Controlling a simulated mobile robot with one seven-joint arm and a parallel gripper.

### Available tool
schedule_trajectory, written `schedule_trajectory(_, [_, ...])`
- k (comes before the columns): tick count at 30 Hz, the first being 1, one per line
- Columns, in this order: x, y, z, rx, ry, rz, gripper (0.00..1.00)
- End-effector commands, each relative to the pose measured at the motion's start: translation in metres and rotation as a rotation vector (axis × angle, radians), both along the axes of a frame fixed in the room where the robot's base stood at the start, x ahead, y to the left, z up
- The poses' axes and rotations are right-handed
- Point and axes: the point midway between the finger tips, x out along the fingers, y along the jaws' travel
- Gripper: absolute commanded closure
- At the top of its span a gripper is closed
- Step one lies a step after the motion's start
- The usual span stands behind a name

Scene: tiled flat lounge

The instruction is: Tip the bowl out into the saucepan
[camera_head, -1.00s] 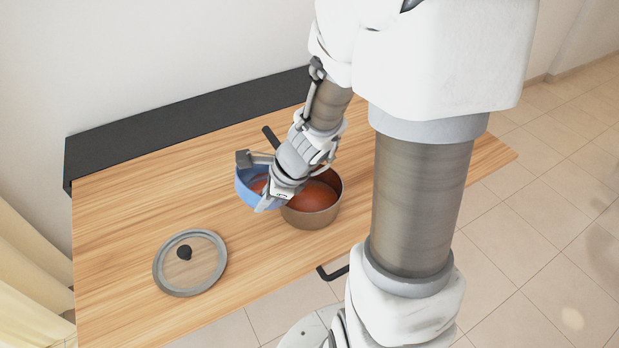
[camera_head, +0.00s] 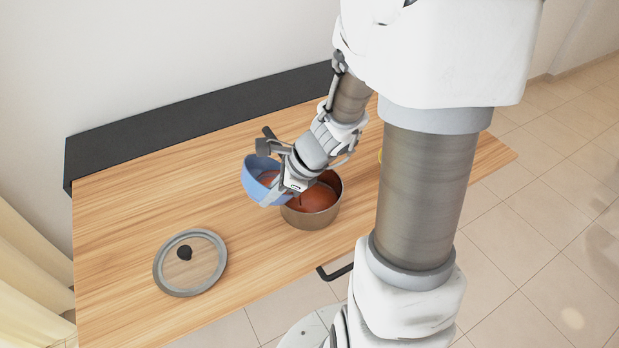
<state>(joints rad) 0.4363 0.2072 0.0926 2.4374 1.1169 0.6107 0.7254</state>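A blue bowl (camera_head: 256,182) with reddish-brown contents is held at the left rim of the saucepan. It is tilted to the right, toward the pan. My gripper (camera_head: 267,174) is shut on the bowl, with one finger at its far side and one at its near side. The saucepan (camera_head: 312,218) is brown and stands upright on the wooden counter, with reddish-brown matter inside. My gripper and wrist hide part of the bowl's right side and the pan's back left. A small dark streak shows between bowl and pan; I cannot tell whether it is falling contents.
A round glass lid (camera_head: 205,265) with a dark knob lies on the wooden counter (camera_head: 130,225), left of the pan. A black raised strip (camera_head: 190,128) runs along the wall. A small yellow thing shows partly behind my arm.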

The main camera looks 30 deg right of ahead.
Motion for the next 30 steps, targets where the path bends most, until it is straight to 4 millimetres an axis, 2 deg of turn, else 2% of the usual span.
schedule_trajectory(30, [0.0007, -0.0075, 0.0073, 0.08, 0.001, -0.001, 1.0])
